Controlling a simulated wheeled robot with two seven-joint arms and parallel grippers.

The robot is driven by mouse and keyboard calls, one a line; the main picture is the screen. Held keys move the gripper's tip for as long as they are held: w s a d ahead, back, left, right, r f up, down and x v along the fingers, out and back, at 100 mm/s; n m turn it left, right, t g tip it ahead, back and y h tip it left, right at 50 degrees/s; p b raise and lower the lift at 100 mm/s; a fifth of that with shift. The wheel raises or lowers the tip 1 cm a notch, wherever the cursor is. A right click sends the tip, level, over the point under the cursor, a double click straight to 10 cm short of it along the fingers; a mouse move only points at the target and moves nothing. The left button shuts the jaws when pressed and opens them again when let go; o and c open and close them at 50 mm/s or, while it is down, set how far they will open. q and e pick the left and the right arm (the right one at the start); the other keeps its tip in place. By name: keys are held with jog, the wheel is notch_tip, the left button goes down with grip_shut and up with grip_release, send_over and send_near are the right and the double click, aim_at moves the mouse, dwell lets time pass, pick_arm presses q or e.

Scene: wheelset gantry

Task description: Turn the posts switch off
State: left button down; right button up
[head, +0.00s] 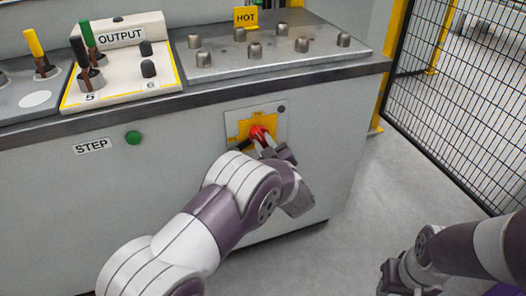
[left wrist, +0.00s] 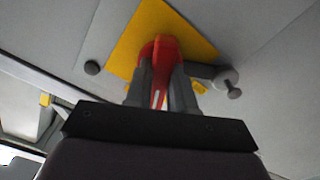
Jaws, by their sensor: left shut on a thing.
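The posts switch has a red handle (head: 259,133) on a yellow plate (head: 244,127), set in a grey panel on the cabinet's front. In the left wrist view the red handle (left wrist: 160,55) stands between the two fingers, in front of the yellow plate (left wrist: 192,35). My left gripper (head: 263,143) is shut on the handle; it also shows in the left wrist view (left wrist: 160,86). The fingers cover part of the handle, and the plate's lettering is too small to read. My right gripper (head: 389,279) is low at the right, away from the cabinet, its fingers unclear.
A green STEP button (head: 133,138) is left of the switch. Above, the cabinet top holds a white OUTPUT block (head: 128,70) and a metal plate with several posts (head: 275,63) and a HOT sign (head: 246,17). A mesh fence (head: 460,100) stands at right; the floor between is clear.

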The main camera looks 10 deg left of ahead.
pick_arm(q)
jog(key=n+b, duration=0.1)
jog(key=n, duration=0.1)
jog(key=shift+n, duration=0.4)
jog(key=n+b, duration=0.2)
jog(key=n, duration=0.1)
jog(key=shift+n, duration=0.3)
jog(key=n+b, duration=0.3)
jog(key=n, duration=0.1)
jog(key=shift+b, duration=0.3)
jog(key=shift+r+n+b, duration=0.15)
jog(key=shift+n+b, duration=0.65)
jog(key=shift+n, duration=0.3)
jog(key=c, duration=1)
grip_release()
jog(key=shift+o, duration=0.2)
jog(key=shift+w+a, duration=0.1)
